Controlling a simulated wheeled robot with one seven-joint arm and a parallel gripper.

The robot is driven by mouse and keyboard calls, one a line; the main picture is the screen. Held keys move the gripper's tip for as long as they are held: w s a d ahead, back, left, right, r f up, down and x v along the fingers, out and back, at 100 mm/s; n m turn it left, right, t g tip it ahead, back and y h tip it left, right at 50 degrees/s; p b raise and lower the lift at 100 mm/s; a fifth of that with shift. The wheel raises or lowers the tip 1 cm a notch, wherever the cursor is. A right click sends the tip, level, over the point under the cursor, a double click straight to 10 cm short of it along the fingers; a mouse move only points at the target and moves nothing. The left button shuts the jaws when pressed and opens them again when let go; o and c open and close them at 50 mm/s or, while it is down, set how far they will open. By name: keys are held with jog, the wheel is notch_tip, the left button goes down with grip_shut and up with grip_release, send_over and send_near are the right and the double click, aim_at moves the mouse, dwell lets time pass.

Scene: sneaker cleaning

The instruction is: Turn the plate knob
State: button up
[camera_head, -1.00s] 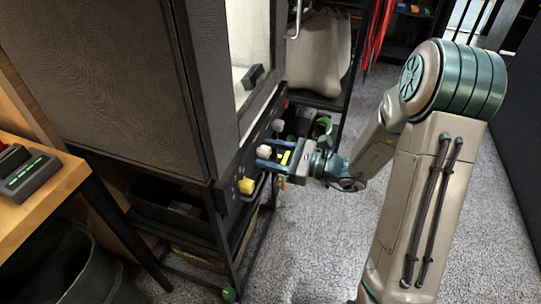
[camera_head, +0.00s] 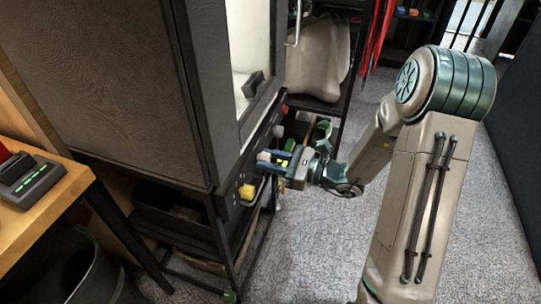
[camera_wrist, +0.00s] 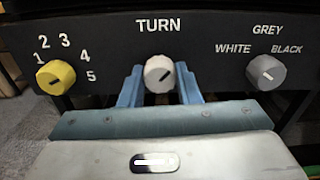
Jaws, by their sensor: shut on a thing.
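The plate knob is the white knob (camera_wrist: 159,73) under the word TURN on a black control panel (camera_wrist: 206,65). The jaws are shut on the knob. In the head view the white knob (camera_head: 263,157) shows only partly at the fingertips.
A yellow knob (camera_wrist: 56,77) with numbers is left of the white one. A grey knob (camera_wrist: 266,72) marked WHITE, GREY and BLACK is to the right. The tall dark cabinet (camera_head: 110,90) stands above the panel. A wooden table (camera_head: 50,205) is at the left.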

jog(key=m+p, duration=0.1)
jog(key=p, duration=0.1)
jog(key=m+p, duration=0.2)
jog(key=p, duration=0.1)
jog(key=shift+r+m, duration=0.3)
jog(key=shift+r, duration=0.05)
jog(key=m+p, duration=0.4)
jog(key=p, duration=0.2)
jog(key=shift+m, duration=0.3)
jog(key=m+p, duration=0.4)
jog(key=p, duration=0.1)
jog(key=shift+f, duration=0.1)
jog(key=shift+s+f+m+p, duration=0.1)
jog(key=shift+f+m+p, duration=0.1)
jog(key=shift+m+p, duration=1.65)
jog(key=shift+m, duration=0.25)
jog(key=o, duration=1)
